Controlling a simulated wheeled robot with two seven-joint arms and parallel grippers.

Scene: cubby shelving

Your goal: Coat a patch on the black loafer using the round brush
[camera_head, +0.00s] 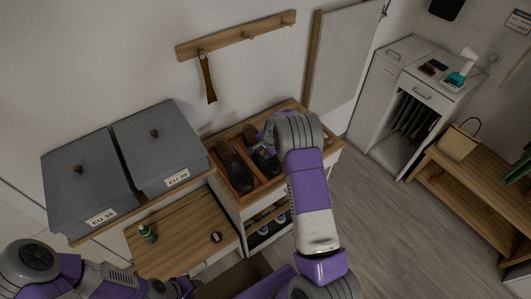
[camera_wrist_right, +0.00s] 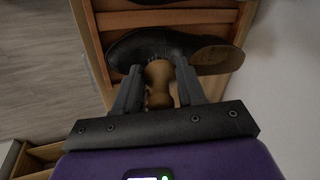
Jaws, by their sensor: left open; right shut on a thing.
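A pair of black shoes lies in a wooden tray; the left black loafer (camera_head: 234,166) is in plain sight and the right one (camera_head: 266,162) is partly covered by my right arm. In the right wrist view, one black loafer (camera_wrist_right: 200,50) lies crosswise ahead of my right gripper (camera_wrist_right: 157,92). That gripper is shut on the round brush (camera_wrist_right: 158,98) by its wooden handle. The brush's dark bristles point at the shoe and appear to meet its side; exact contact is hard to tell. My left gripper (camera_head: 178,288) is open, low at the bottom edge, away from the shoes.
A shoehorn (camera_head: 207,80) hangs from the wall rail above. The floor on the right is clear.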

